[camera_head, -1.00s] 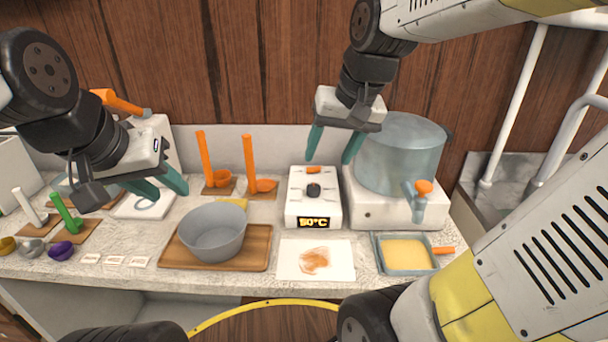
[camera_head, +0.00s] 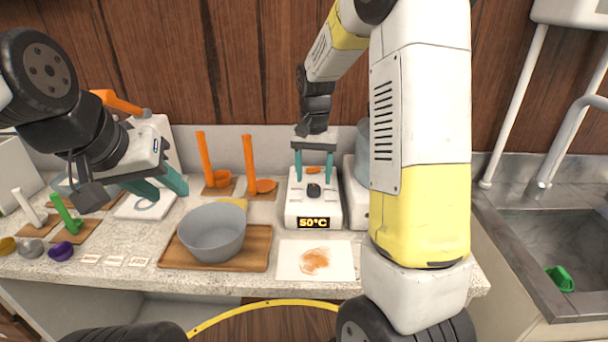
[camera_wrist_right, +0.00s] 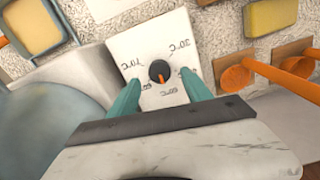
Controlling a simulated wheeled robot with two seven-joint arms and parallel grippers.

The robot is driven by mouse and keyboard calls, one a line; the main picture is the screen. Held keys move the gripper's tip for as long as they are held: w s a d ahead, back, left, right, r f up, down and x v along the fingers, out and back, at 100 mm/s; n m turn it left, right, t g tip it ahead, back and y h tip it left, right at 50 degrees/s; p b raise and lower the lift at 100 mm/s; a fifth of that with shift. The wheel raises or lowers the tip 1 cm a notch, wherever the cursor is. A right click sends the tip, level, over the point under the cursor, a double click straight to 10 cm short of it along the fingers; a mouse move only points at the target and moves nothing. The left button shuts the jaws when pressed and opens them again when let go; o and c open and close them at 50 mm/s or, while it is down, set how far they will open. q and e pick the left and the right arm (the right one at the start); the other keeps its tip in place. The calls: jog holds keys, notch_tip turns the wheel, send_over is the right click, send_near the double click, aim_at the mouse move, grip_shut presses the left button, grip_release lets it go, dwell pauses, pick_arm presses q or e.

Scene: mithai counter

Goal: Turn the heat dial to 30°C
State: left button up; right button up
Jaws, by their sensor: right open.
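The heat dial (camera_head: 313,190) is a small black knob on top of a white control box (camera_head: 297,209). The box's display (camera_head: 313,223) reads 50°C. In the right wrist view the dial (camera_wrist_right: 159,71) has an orange pointer facing the label that looks like 50°C, with other temperature labels around it; 30°C appears at upper right. My right gripper (camera_head: 314,178) is open and empty, pointing down over the box. In the wrist view its teal fingers (camera_wrist_right: 160,92) lie either side of the dial, apart from it. My left gripper (camera_head: 166,189) is open at the left.
A steel pot (camera_head: 362,150) on a white stove stands right of the box, mostly hidden by my right arm. A grey bowl (camera_head: 212,232) sits on a wooden tray (camera_head: 262,258) to the left. Orange ladles (camera_head: 249,165) stand behind it. A stained white sheet (camera_head: 340,262) lies in front.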

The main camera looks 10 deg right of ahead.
aim_at(314, 187)
jog(key=shift+f, duration=1.65)
jog(key=shift+c, duration=0.5)
grip_shut()
